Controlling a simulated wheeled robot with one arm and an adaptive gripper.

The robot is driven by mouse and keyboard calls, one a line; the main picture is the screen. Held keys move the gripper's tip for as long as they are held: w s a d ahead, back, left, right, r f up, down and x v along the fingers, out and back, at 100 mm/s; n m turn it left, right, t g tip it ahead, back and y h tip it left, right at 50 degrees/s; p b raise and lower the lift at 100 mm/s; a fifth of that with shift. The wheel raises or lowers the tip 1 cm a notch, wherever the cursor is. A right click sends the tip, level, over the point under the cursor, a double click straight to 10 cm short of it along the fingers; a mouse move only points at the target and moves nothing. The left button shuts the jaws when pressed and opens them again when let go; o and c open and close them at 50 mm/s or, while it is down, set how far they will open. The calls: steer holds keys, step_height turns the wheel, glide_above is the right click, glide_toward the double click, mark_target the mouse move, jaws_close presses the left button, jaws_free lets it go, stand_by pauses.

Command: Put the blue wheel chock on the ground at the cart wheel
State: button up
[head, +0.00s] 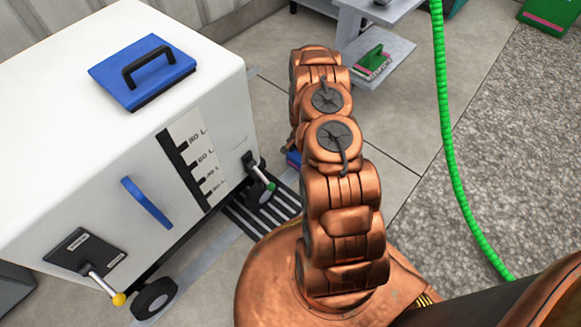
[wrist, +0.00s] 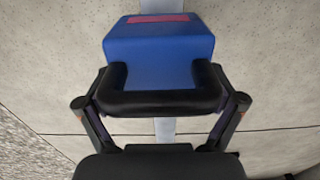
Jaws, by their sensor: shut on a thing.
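The blue wheel chock (wrist: 158,48) has a black loop handle and a pink strip, and fills the upper middle of the wrist view. My gripper (wrist: 161,104) is shut on its handle, one finger at each side. In the head view only a small blue part of the chock (head: 293,158) shows behind my arm, right of the cart; the gripper is hidden there. I cannot tell whether the chock touches the floor. The white cart (head: 60,130) has a front wheel (head: 154,299) at lower left and another wheel (head: 262,191) near the chock.
A blue lid with a black handle (head: 140,72) lies on the cart. A dark floor grate (head: 245,222) lies beside the cart. A grey shelf stand (head: 393,47) holds a green block (head: 373,62). A green hose (head: 447,130) hangs at right.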

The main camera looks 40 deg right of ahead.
steer(key=shift+s+a+f+b, duration=0.15)
steer(key=shift+a+f+b, duration=0.3)
steer(key=shift+a+f, duration=0.4)
steer(key=shift+s+a+f+b, duration=0.1)
steer(key=shift+a+f+b, duration=0.4)
steer(key=shift+a, duration=0.5)
steer(key=shift+s+a+f+b, duration=0.15)
steer(key=shift+a+f+b, duration=0.25)
steer(key=shift+a+f, duration=0.45)
steer(key=shift+a, duration=0.1)
steer(key=o, duration=1.1)
steer(key=shift+r, duration=0.1)
step_height(320, 180, up, 12)
steer(key=p, duration=0.3)
steer(key=shift+p, duration=0.4)
